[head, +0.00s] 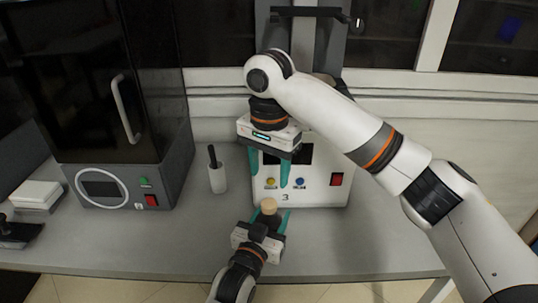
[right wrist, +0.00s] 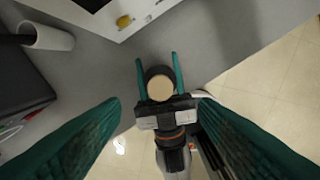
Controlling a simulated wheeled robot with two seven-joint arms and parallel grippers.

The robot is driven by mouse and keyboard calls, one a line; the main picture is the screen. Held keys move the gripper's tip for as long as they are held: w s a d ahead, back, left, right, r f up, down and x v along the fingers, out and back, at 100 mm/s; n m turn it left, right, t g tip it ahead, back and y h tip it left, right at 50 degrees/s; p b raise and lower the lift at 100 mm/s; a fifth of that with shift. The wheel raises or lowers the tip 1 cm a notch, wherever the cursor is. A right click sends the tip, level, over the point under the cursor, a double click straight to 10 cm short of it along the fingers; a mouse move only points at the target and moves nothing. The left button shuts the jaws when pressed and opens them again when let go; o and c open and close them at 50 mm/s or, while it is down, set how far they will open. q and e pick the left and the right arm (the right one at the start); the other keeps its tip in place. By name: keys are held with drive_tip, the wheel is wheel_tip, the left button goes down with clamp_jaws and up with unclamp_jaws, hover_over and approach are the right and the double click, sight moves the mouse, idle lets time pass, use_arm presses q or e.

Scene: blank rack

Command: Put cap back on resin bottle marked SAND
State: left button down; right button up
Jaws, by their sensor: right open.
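A small dark bottle (head: 270,218) with a round beige top (head: 268,205) is upright near the table's front edge. The right wrist view shows the beige top (right wrist: 160,88) as a disc inside a dark rim. No SAND marking is readable. My left gripper (head: 269,217) comes from below in the head view, its teal fingers on both sides of the bottle, and appears shut on it. My right gripper (head: 270,168) points down above and behind the bottle. Its fingers are wide apart with nothing between them. I see no separate loose cap.
A white machine marked 3 (head: 318,190) stands close behind the grippers. A white cup with a dark handle (head: 217,176) stands left of it. A large dark-doored machine (head: 110,100) fills the left. The grey table (head: 375,235) is clear at right.

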wheel_tip(320, 180, up, 4)
drive_tip(key=shift+f, duration=0.15)
use_arm(q)
drive_tip(key=c, duration=0.5)
unclamp_jaws()
drive_tip(key=shift+s, duration=0.1)
drive_tip(key=v, duration=1.1)
drive_tip(key=shift+s+a, duration=0.2)
drive_tip(key=shift+s, duration=0.15)
drive_tip(key=shift+f, duration=0.1)
